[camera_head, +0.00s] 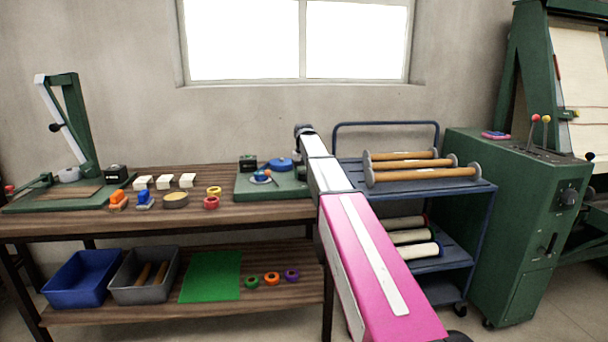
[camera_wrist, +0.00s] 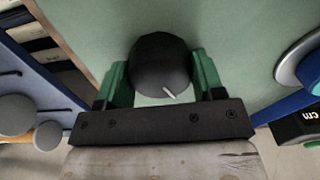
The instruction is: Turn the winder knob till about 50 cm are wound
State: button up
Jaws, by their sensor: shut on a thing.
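In the wrist view, my gripper (camera_wrist: 162,80) has its two green fingers shut on the sides of a round black knob (camera_wrist: 160,62). A white pointer mark on the knob points down and to the right. The knob stands over a pale green base (camera_wrist: 240,30). A blue disc with a pale rim (camera_wrist: 310,70) is cut off at the right edge. Below it is a black counter (camera_wrist: 303,125) lettered "cm"; its figure cannot be read. In the head view, the winder's green base (camera_head: 245,187), blue disc (camera_head: 281,163) and counter (camera_head: 248,161) show; my arm hides gripper and knob.
The winder stands at the right end of the wooden bench (camera_head: 225,207). A blue trolley (camera_head: 465,188) with wooden rollers (camera_head: 425,174) stands close to its right. A green machine (camera_head: 500,190) is further right. Coloured tape rolls and blocks lie left of the winder.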

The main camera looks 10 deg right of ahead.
aim_at(304, 172)
jog(key=shift+m, duration=0.7)
jog(key=o, duration=0.9)
jog(key=shift+r, duration=0.1)
notch_tip(304, 172, up, 11)
jog(key=shift+f, duration=0.2)
